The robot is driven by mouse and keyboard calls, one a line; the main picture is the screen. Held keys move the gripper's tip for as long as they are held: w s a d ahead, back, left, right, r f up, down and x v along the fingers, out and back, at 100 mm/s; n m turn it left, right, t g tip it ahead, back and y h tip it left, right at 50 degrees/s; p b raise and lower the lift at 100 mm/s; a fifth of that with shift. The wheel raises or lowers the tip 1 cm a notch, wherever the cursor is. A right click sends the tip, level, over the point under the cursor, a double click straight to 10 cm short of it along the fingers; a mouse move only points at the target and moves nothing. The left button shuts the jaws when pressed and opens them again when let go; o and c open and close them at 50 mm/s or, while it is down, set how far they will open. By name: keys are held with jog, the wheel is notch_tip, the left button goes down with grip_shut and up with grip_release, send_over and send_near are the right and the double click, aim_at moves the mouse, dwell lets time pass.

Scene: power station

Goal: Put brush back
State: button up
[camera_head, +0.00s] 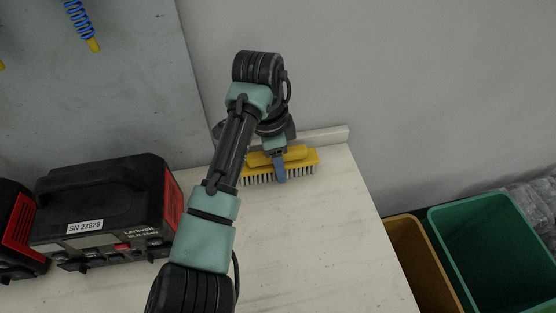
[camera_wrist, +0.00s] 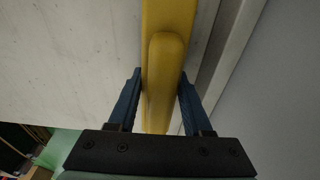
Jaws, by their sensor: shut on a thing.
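My gripper (camera_head: 280,172) is at the middle of the brush. In the wrist view, the brush's raised yellow handle (camera_wrist: 165,75) runs between the two blue fingers of my gripper (camera_wrist: 160,95), one on each side. The fingers are shut on the handle. I cannot tell whether the bristles touch the table or hang just above it.
The pale tabletop (camera_head: 300,235) is clear in front and right of the brush. A low ledge (camera_head: 325,135) runs along its back edge. A black and red charger (camera_head: 110,210) stands left. Yellow (camera_head: 415,250) and green (camera_head: 490,245) bins stand beyond the right edge.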

jog(key=o, duration=1.1)
jog(key=r+p, duration=0.1)
jog(key=r, duration=0.3)
jog(key=a+r+p, duration=0.1)
jog(key=r+p, duration=0.1)
jog(key=r, duration=0.2)
jog(key=r+p, duration=0.1)
jog(key=r, duration=0.3)
jog(key=shift+s+a+r, duration=0.1)
jog(key=shift+s+a, duration=0.05)
jog(key=shift+a, duration=0.05)
